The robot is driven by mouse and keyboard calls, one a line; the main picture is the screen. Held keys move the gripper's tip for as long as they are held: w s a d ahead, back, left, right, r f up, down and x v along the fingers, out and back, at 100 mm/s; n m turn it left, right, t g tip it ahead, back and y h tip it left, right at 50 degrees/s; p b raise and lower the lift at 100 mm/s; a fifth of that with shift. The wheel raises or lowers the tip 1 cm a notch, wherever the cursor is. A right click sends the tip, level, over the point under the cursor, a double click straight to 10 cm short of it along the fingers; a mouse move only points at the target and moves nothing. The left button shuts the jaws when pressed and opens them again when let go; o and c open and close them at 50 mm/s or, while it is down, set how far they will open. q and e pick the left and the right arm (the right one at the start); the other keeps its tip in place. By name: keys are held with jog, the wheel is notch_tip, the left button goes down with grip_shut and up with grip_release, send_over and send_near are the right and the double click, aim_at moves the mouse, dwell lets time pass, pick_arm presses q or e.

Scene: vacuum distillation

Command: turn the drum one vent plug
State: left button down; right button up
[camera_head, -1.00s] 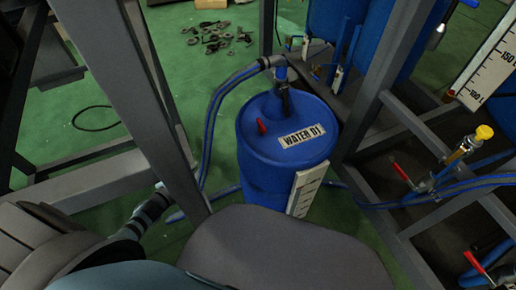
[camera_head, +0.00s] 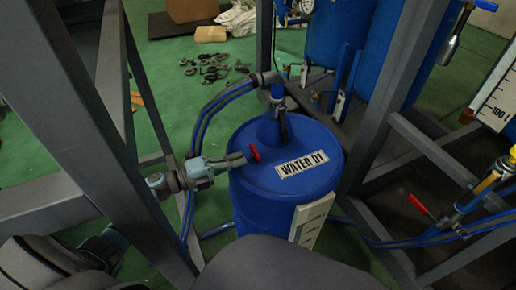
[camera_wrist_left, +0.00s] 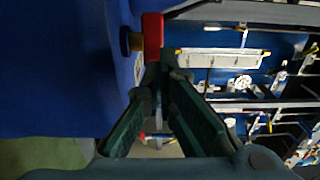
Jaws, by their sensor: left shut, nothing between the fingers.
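The blue drum (camera_head: 266,210) labelled "WATER 01" stands upright in the middle of the head view. Its vent plug (camera_head: 254,153) is a small red handle on the left part of the drum's top. My left gripper (camera_head: 241,159) comes in from the left at the height of the drum top, its fingertips close beside the plug. In the left wrist view the gripper fingers (camera_wrist_left: 160,76) are closed together at the tips and empty. The red plug (camera_wrist_left: 153,37) shows just beyond the tips there; I cannot tell whether they touch. My right gripper is not in view.
Grey frame posts (camera_head: 155,190) stand left of the drum, and my left arm reaches past them. A hose (camera_head: 215,103) runs to the drum's pump fitting (camera_head: 278,115). Yellow-ended valve piping (camera_head: 483,188) is at right. Green floor with loose metal parts (camera_head: 211,68) lies behind.

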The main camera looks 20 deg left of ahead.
aim_at(255, 155)
pick_arm(q)
jog(key=shift+x, duration=1.05)
jog(key=shift+w+d, duration=0.15)
jog(key=shift+w, duration=0.05)
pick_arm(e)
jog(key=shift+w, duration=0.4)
pick_arm(q)
jog(key=shift+w+d, duration=0.1)
jog(key=shift+d, duration=0.1)
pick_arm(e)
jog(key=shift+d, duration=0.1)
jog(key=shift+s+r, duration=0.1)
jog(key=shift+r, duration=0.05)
